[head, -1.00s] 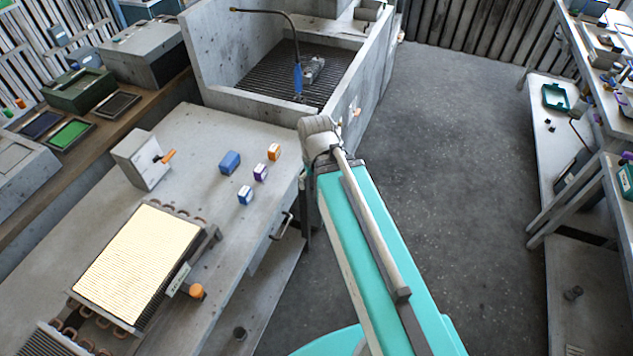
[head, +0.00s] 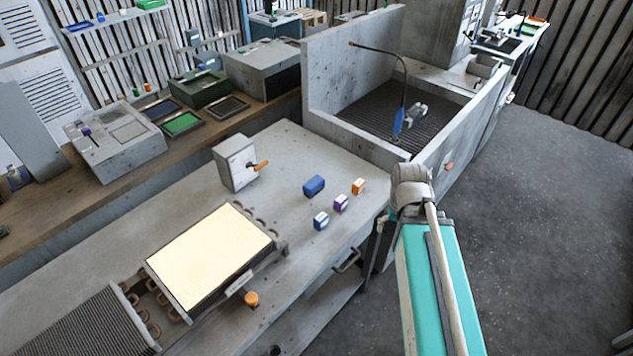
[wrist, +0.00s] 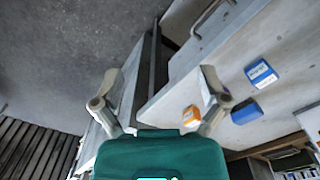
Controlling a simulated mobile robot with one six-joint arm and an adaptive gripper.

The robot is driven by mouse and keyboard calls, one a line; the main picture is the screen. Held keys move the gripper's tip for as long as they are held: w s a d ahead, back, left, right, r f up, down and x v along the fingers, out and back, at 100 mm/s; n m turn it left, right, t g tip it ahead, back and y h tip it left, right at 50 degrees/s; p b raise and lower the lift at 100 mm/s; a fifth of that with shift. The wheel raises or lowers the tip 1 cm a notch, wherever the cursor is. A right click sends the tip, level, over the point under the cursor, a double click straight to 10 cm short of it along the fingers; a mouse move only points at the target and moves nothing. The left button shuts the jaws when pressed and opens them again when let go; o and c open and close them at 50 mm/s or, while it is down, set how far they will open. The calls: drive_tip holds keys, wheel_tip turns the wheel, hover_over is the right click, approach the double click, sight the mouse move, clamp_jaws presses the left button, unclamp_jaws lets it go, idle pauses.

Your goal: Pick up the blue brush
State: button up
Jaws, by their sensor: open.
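I cannot make out a thing that is clearly a brush. A plain blue block (head: 314,186) lies on the grey bench and also shows in the wrist view (wrist: 246,112). A blue handle (head: 398,122) on a thin curved dark hose stands at the front of the concrete basin (head: 372,142). My gripper (wrist: 161,75) is open and empty in the wrist view, its fingers wide apart. It hangs over the bench's edge, with the blue block to its right. In the head view the fingers are hidden.
Small blue (head: 321,221), purple (head: 341,203) and orange (head: 358,187) boxes stand near the blue block. A grey switch box (head: 236,165) and a finned coil unit (head: 208,258) are to their left. A bench handle (head: 348,261) sticks out. The floor (head: 540,230) at right is clear.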

idle(0.4)
drive_tip(key=shift+o, duration=0.4)
drive_tip(key=r+m+p, duration=0.2)
drive_tip(key=m, duration=0.6)
hover_over(314, 182)
drive_tip(key=shift+f, duration=0.25)
drive_tip(key=shift+f+b, duration=0.1)
drive_tip(key=shift+b, duration=0.25)
wheel_tip(314, 182, down, 8)
drive_tip(key=b, duration=0.8)
drive_tip(key=shift+f, duration=0.25)
drive_tip(key=shift+f+b, duration=0.1)
drive_tip(key=shift+b, duration=0.25)
